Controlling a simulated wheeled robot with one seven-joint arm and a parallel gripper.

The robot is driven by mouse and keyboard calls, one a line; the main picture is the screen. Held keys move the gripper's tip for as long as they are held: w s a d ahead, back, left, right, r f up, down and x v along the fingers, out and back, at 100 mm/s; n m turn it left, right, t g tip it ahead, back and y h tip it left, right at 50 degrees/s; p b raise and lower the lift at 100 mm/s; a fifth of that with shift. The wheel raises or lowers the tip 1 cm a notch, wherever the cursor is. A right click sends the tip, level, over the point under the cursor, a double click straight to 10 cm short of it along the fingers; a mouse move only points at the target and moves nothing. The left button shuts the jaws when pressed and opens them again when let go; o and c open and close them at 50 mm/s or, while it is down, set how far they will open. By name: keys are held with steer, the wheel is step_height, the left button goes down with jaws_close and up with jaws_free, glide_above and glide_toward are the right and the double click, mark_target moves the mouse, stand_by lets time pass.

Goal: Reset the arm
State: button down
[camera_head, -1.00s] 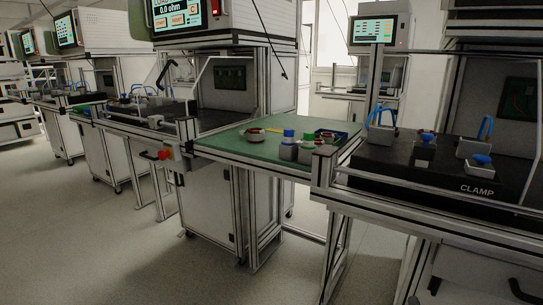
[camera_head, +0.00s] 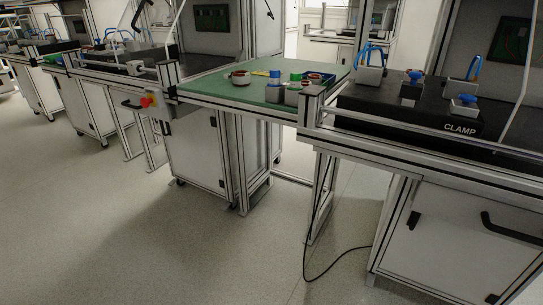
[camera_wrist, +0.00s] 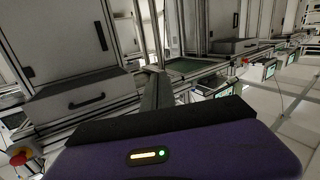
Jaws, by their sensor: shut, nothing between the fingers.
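My gripper (camera_wrist: 156,92) shows in the wrist view as dark fingers rising from the middle of a purple housing with a small lit indicator. The fingers are shut and hold nothing. My arm and gripper do not show in the head view.
A bench with a green mat (camera_head: 215,86) holds several small parts. At its right stands a black CLAMP fixture (camera_head: 417,112) with blue-handled clamps. A red emergency stop (camera_head: 147,101) sits on a bench edge. The floor (camera_head: 130,230) in front is clear; a black cable (camera_head: 332,268) lies at right.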

steer(key=s+g+y, duration=0.1)
steer(key=s+g, duration=0.1)
steer(key=s, duration=0.7)
step_height(320, 180, up, 29)
steer(key=a+p, duration=0.1)
steer(key=p, duration=2.7)
steer(key=shift+f, duration=0.2)
steer(key=shift+s, duration=0.1)
